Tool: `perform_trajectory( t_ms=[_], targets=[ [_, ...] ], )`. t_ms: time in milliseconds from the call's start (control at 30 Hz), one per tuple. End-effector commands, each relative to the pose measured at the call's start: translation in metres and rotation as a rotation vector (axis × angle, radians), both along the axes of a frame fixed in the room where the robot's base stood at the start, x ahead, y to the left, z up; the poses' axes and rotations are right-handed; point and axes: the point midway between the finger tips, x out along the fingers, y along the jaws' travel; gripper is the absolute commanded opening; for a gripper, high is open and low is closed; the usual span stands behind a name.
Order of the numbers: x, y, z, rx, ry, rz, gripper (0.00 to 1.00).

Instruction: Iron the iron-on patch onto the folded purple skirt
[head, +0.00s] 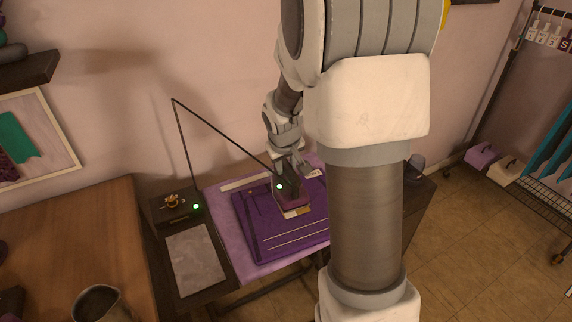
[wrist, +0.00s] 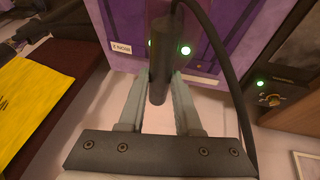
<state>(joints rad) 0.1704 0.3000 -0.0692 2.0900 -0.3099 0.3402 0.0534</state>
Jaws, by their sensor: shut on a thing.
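My gripper (head: 287,174) is shut on the dark handle of the iron (head: 292,197), which has a lit green light. The wrist view shows the handle (wrist: 160,85) between the two fingers (wrist: 161,92). The iron is over the upper middle of the folded purple skirt (head: 262,238), which lies on a lilac ironing surface (head: 222,205). A small yellowish edge (head: 297,212) shows at the iron's near side; I cannot tell if it is the patch. Whether the iron's sole touches the cloth is hidden. The skirt also shows in the wrist view (wrist: 232,25).
A cord runs from the iron over a thin bent arm (head: 180,135) to a control box (head: 172,207) with a green light. A grey rest plate (head: 195,260) lies left of the surface. A wooden table (head: 70,230) stands further left. My arm hides the right side.

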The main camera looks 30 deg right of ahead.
Motion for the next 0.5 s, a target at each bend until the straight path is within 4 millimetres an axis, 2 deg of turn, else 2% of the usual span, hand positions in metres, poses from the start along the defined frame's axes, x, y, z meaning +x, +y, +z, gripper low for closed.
perform_trajectory(
  t_ms=[167,500],
  targets=[
    [0.001,0.000,-0.001,0.000,-0.004,0.000,0.00],
    [0.001,0.000,-0.028,0.000,-0.004,0.000,0.00]
  ],
)
